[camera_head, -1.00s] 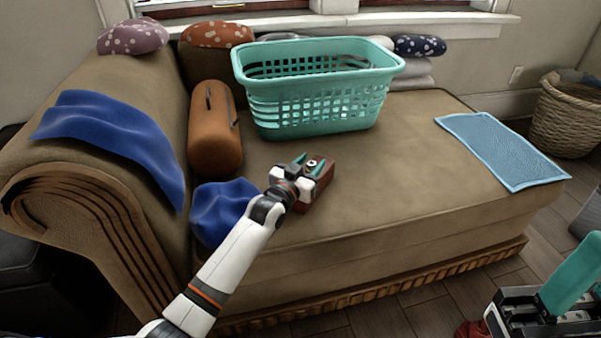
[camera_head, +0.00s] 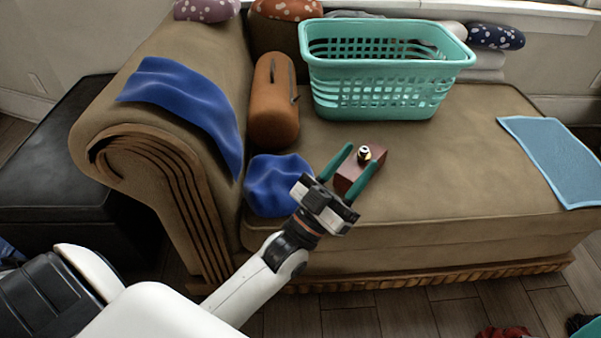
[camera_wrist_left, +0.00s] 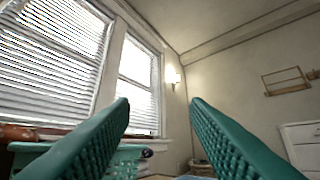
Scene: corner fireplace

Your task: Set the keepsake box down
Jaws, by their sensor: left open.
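The keepsake box (camera_head: 349,174), a small reddish-brown box with a round light knob on top, sits on the seat of the brown sofa (camera_head: 440,170) near its front edge. My left gripper (camera_head: 362,156) is open, with its two teal fingers on either side of the box in the head view. I cannot tell whether they touch it. The left wrist view shows the spread fingers (camera_wrist_left: 160,120) with no box between them. Only a teal piece of my right gripper (camera_head: 588,330) shows at the bottom right corner; its jaws are hidden.
A teal laundry basket (camera_head: 385,90) stands behind the box. A crumpled blue cloth (camera_head: 275,185) and an orange-brown bolster (camera_head: 273,110) lie to its left. A light-blue mat (camera_head: 555,160) lies at the right. The seat between box and mat is bare.

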